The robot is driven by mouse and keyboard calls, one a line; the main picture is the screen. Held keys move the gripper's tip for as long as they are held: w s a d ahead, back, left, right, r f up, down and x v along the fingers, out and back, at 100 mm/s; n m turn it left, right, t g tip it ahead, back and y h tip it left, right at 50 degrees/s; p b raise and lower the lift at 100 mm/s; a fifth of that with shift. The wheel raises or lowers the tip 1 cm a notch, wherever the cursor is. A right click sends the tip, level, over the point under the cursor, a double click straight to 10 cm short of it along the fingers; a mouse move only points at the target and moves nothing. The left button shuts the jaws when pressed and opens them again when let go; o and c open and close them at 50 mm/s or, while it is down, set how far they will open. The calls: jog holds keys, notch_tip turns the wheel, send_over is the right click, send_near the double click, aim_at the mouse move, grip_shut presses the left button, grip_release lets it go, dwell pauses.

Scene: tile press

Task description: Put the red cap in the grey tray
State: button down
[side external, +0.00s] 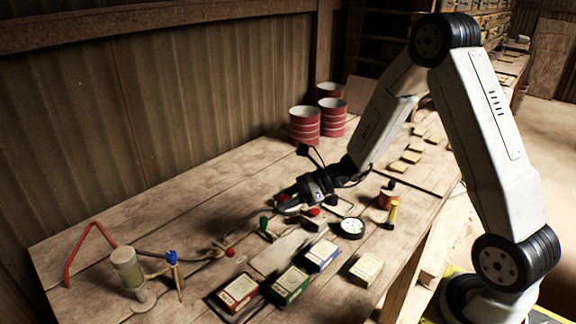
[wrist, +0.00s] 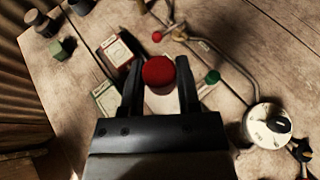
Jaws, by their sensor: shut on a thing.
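My gripper (wrist: 158,70) is shut on the red cap (wrist: 158,73), which sits between the two dark fingertips in the wrist view. In the side view my gripper (side external: 284,204) is low over the middle of the table, with a bit of red (side external: 283,198) showing at its fingers. A second small red piece (side external: 314,211) shows just to its right. A pale flat panel (side external: 280,251) lies in front of the gripper on the table. I cannot clearly make out a grey tray in either view.
Red (side external: 238,292), green (side external: 290,283), blue (side external: 322,255) and cream (side external: 366,268) boxes lie at the front. A dial gauge (side external: 351,227) lies right of the gripper. Striped red cups (side external: 305,124) stand behind. A bent pipe (side external: 185,257) and a green-topped piece (side external: 264,224) lie left.

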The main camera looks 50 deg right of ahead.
jog(key=s+d+m+t+h, duration=0.1)
jog(key=s+d, duration=0.1)
jog(key=d, duration=0.9)
jog(key=s+d+f+m+t+h, duration=0.1)
jog(key=d+m, duration=0.1)
jog(key=d, duration=0.9)
jog(key=shift+s+f+h, duration=0.3)
jog(key=shift+s, duration=0.1)
jog(key=shift+w, duration=0.15)
jog(key=w+d+f, duration=0.1)
jog(key=w+f, duration=0.1)
jog(key=w, duration=0.1)
jog(key=w+d+f, duration=0.2)
jog(key=w+f, duration=0.1)
jog(key=w, duration=0.1)
jog(key=w+d+f, duration=0.1)
jog(key=w+f, duration=0.2)
jog(key=w, duration=0.1)
jog(key=shift+d, duration=0.4)
jog(key=shift+w+d+f, duration=0.25)
jog(key=shift+w+f, duration=0.2)
jog(key=shift+f, duration=0.05)
